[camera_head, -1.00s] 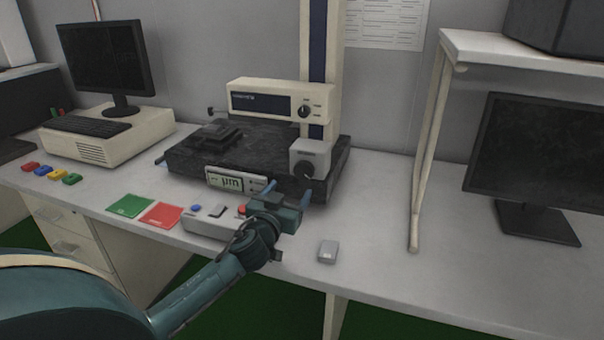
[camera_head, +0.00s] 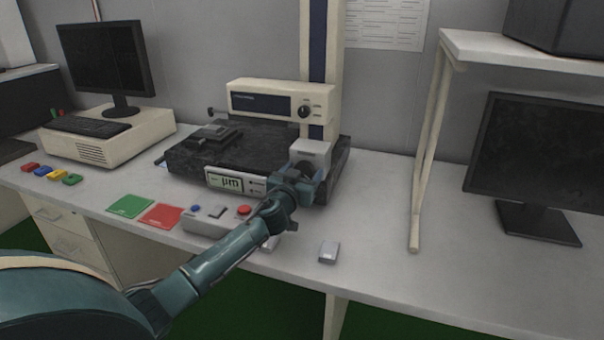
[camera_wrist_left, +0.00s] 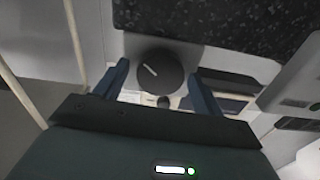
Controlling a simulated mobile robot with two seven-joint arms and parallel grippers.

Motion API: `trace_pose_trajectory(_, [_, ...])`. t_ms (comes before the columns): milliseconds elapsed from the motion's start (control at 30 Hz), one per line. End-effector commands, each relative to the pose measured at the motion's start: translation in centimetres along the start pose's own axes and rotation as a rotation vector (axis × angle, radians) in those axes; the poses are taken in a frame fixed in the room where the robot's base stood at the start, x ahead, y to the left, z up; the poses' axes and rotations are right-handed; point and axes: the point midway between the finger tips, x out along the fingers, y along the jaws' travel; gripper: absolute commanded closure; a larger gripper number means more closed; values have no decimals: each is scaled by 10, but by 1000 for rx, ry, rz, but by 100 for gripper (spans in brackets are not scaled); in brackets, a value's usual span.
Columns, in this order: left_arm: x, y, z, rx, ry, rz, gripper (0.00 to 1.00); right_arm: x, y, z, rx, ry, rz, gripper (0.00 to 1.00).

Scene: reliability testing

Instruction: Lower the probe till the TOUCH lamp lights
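The measuring stand has a dark granite base (camera_head: 190,160) and a tall cream-and-blue column (camera_head: 318,50). A grey knob box (camera_head: 311,149) stands at its front right. In the left wrist view its dark round knob (camera_wrist_left: 160,70), with a white pointer line, sits between my blue fingertips. My left gripper (camera_head: 306,182) is open around the knob, with gaps seen on both sides. In the head view the gripper covers most of the knob. A display reading "µm" (camera_head: 226,180) is on the base's front. I cannot make out the probe tip or a TOUCH lamp. My right gripper is not in view.
A button box (camera_head: 205,226) with blue and red buttons lies in front, partly under my left arm. Green (camera_head: 130,206) and red (camera_head: 161,216) cards lie left of it, a small grey block (camera_head: 328,251) right. A shelf leg (camera_head: 418,200) stands right.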

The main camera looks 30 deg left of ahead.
Motion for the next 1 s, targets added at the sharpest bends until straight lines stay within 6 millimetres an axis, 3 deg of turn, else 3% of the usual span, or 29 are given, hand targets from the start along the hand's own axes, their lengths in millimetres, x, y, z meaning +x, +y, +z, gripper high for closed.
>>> trace_pose_trajectory(500, [0, 0, 0, 0, 0, 0, 74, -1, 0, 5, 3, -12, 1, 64])
trace_pose_trajectory(1000, [0, 1, 1, 138, 0, 0, 75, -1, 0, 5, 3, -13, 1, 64])
